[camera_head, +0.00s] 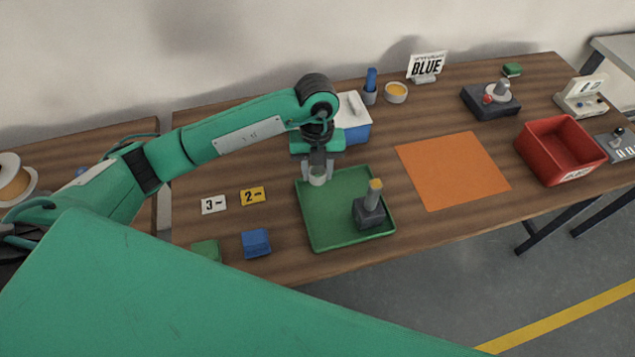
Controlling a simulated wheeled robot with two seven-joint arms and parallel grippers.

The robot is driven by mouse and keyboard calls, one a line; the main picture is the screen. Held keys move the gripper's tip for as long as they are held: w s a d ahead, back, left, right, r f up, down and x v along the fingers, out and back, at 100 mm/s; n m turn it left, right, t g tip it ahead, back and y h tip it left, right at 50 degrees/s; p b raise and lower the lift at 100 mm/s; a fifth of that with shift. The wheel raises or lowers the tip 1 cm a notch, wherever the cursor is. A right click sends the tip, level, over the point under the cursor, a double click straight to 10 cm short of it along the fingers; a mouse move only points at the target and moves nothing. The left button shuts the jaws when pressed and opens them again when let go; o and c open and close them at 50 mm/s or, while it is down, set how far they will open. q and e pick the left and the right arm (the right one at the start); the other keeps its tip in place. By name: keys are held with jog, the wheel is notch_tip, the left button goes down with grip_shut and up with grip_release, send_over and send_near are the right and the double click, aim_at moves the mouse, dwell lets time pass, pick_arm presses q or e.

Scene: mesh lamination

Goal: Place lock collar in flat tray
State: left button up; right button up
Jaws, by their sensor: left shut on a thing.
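My left gripper (318,171) points down over the back left part of the green flat tray (325,239). It is shut on a small pale ring-like piece, which I take as the lock collar (317,181). The collar is at or just above the tray floor; I cannot tell if it touches. A dark block with a grey post and a yellow top (371,209) stands in the tray's front right part. My right gripper does not show.
An orange mat (453,170) lies right of the tray, with a red bin (561,150) beyond it. A blue and white box (353,120) stands behind the tray. My green arm covers the lower left.

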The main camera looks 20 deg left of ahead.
aim_at(318, 195)
pick_arm(q)
notch_tip(318, 195, down, 2)
jog(key=shift+d+f, duration=0.1)
jog(key=shift+f, duration=0.6)
notch_tip(318, 195, down, 4)
jog(key=shift+r+p, duration=0.2)
jog(key=shift+p, duration=0.35)
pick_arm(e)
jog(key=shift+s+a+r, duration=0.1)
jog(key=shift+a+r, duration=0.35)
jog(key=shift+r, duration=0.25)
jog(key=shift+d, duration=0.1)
pick_arm(q)
jog(key=shift+f, duration=0.15)
jog(key=o, duration=1)
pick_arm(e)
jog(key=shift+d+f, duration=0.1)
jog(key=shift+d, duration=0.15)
